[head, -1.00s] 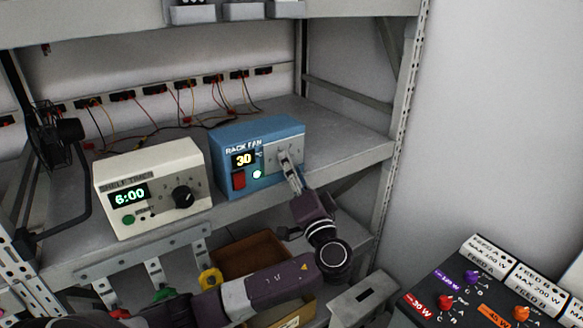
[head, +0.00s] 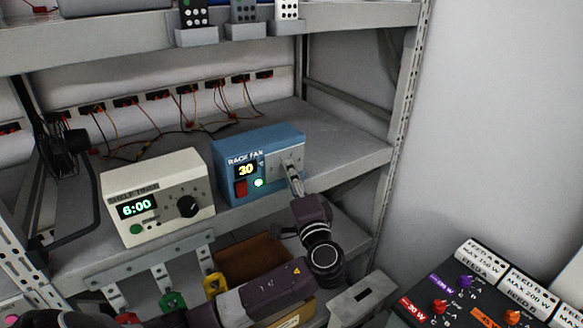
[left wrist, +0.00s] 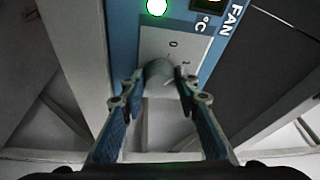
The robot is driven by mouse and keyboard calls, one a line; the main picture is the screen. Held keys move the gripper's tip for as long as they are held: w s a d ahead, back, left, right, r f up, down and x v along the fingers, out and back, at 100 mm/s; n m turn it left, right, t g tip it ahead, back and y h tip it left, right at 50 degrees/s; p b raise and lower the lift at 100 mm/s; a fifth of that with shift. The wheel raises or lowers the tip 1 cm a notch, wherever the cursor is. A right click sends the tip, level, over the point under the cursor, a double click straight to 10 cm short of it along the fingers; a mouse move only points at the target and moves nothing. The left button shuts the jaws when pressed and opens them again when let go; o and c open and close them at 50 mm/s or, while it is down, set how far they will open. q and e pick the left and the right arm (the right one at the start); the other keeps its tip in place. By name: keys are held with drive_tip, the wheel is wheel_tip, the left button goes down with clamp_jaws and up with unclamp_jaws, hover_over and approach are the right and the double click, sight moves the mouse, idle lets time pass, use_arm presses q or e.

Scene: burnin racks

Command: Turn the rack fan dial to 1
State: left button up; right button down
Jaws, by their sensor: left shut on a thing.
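The blue rack fan box (head: 231,161) stands on the shelf in the head view, its display reading 30 and a green light lit. Its dial sits on a light grey plate (head: 292,156) at the box's right. In the left wrist view the grey dial (left wrist: 160,70) lies between the fingers, with the marks 0 and 2 showing on the plate (left wrist: 170,38); other marks are hidden. My left gripper (head: 294,176) reaches up to the dial and is shut on it; it also shows in the left wrist view (left wrist: 160,88). My right gripper is not in view.
A cream shelf timer (head: 160,196) reading 6:00 stands left of the fan box. A black fan (head: 62,146) is further left. A brown bin (head: 250,258) is below the shelf. A panel with coloured knobs (head: 480,295) is at lower right.

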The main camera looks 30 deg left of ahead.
use_arm(q)
drive_tip(key=shift+r+m+g+h+p, duration=0.1)
drive_tip(key=shift+m+g+h+p, duration=0.2)
drive_tip(key=shift+m+p, duration=1.35)
drive_tip(key=shift+r+m+g+h+p, duration=0.15)
drive_tip(key=shift+m+h+p, duration=0.25)
drive_tip(key=shift+m+p, duration=1.25)
drive_tip(key=shift+f+n+p, duration=0.1)
drive_tip(key=shift+n+p, duration=0.3)
drive_tip(key=shift+p, duration=0.1)
drive_tip(key=o, duration=1)
drive_tip(key=shift+d, duration=0.1)
drive_tip(key=shift+o, duration=0.8)
drive_tip(key=v, duration=1.2)
